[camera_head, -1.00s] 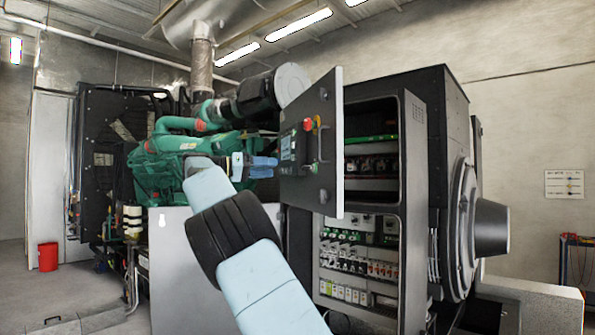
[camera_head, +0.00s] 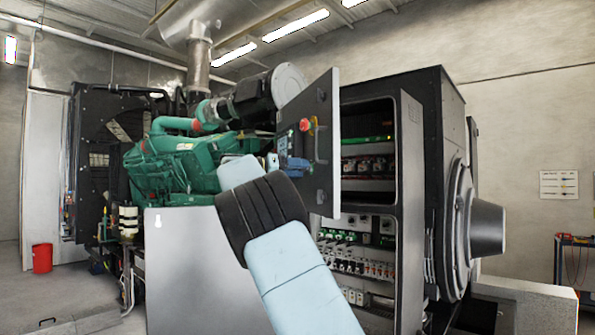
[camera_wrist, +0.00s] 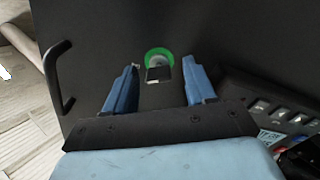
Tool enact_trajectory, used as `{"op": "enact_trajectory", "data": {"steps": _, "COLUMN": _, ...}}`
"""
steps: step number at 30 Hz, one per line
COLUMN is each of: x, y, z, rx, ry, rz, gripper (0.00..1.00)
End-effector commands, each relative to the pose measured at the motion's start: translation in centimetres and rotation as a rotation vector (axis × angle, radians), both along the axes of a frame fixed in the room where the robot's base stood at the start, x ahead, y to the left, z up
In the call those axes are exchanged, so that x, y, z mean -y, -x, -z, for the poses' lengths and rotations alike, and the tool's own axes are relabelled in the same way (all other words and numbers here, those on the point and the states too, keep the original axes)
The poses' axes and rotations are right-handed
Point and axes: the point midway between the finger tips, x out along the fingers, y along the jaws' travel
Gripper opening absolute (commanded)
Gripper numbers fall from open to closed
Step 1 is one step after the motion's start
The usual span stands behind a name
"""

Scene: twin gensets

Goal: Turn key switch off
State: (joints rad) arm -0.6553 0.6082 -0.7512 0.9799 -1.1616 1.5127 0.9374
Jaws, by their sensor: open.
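The key switch (camera_wrist: 158,62) shows in the wrist view as a green ring with a dark key or knob in front, on a dark cabinet door. My gripper (camera_wrist: 161,70) is open, with one blue finger on each side of the switch in this view. I see no contact between the fingers and the switch. In the head view my gripper (camera_head: 297,168) is at the face of the open cabinet door (camera_head: 323,185), low on its panel, and it hides the switch there.
A door handle (camera_wrist: 58,78) is left in the wrist view; a control unit with buttons (camera_wrist: 262,104) is at right. A red button (camera_head: 305,125) sits higher on the door. The open cabinet (camera_head: 412,180) is right of the door, the green engine (camera_head: 175,165) left.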

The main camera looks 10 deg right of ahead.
Motion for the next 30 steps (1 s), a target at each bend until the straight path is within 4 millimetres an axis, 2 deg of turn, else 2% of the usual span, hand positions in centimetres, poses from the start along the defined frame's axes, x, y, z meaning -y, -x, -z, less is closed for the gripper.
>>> {"op": "enact_trajectory", "data": {"steps": 7, "x": 0.07, "y": -0.01, "z": 0.01, "rx": 0.000, "ry": 0.000, "rz": 0.000, "gripper": 0.55}}
{"op": "enact_trajectory", "data": {"steps": 24, "x": 0.10, "y": -0.04, "z": 0.05, "rx": -0.001, "ry": 0.000, "rz": 0.000, "gripper": 0.02}}
{"op": "enact_trajectory", "data": {"steps": 30, "x": 0.11, "y": -0.06, "z": 0.06, "rx": -0.010, "ry": 0.001, "rz": 0.000, "gripper": 0.00}}
